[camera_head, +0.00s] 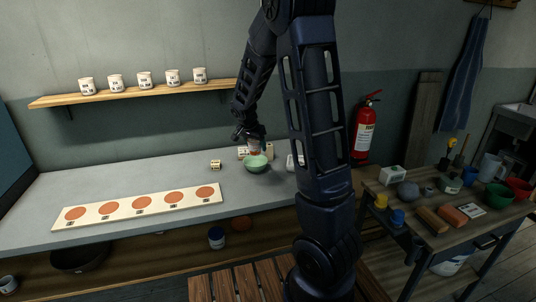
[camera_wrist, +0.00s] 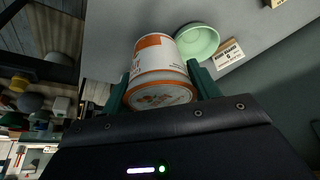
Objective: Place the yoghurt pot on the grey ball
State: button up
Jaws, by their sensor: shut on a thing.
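My gripper (camera_head: 251,138) is above the back of the long grey worktop. In the wrist view its two dark green fingers are shut on the yoghurt pot (camera_wrist: 158,52), a white tub with an orange band and an orange-marked end. In the head view only a small part of the pot (camera_head: 254,148) shows, just above or behind a green bowl. The grey ball (camera_head: 408,189) sits on the small wooden side table at the right, well apart from my gripper. Its top looks bare.
The green bowl (camera_head: 257,164) and a small labelled block (camera_head: 215,165) are on the worktop (camera_head: 130,178). On the side table, a white box (camera_head: 392,175), a yellow pot (camera_head: 381,201), blue pots, sponges and a green bowl (camera_head: 498,196) crowd the ball. A fire extinguisher (camera_head: 366,128) hangs behind.

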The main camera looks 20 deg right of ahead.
jog(key=shift+r, duration=0.3)
jog(key=d+r+m+g+h, duration=0.15)
jog(key=d+m, duration=0.25)
jog(key=d, duration=1.3)
notch_tip(320, 180, up, 9)
jog(key=m+g+y, duration=0.2)
jog(key=m+g, duration=0.3)
jog(key=m, duration=0.9)
send_over(412, 182)
jog(key=shift+h, duration=0.25)
notch_tip(412, 182, down, 20)
jog(key=shift+s+r, duration=0.15)
jog(key=shift+r, duration=0.1)
jog(key=shift+f, duration=0.1)
